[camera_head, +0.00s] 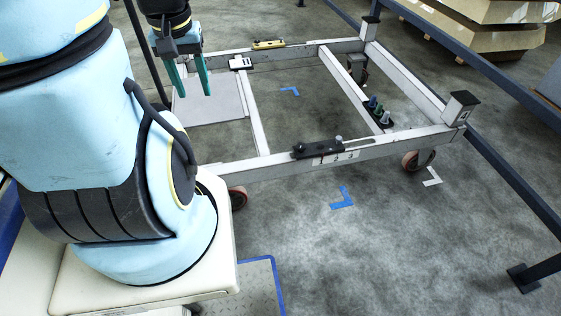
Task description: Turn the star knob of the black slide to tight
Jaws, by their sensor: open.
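The black slide (318,149) lies on the near rail of the white trolley frame (375,150). A small dark knob shows at its left end (300,147), and a grey pin or knob stands near its right end (339,139). Which of these is the star knob, and how it is turned, is too small to tell. My gripper (194,93) has green fingers, points down and is open and empty. In the picture it is up and left of the black slide, over the trolley's left part, apart from the slide.
A yellow slide (268,45) sits on the far rail, with a small white device (240,63) nearby. A black holder with several coloured pegs (378,112) sits on a crossbar. Posts rise at the right corners (460,106). A dark railing (510,175) runs along the right.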

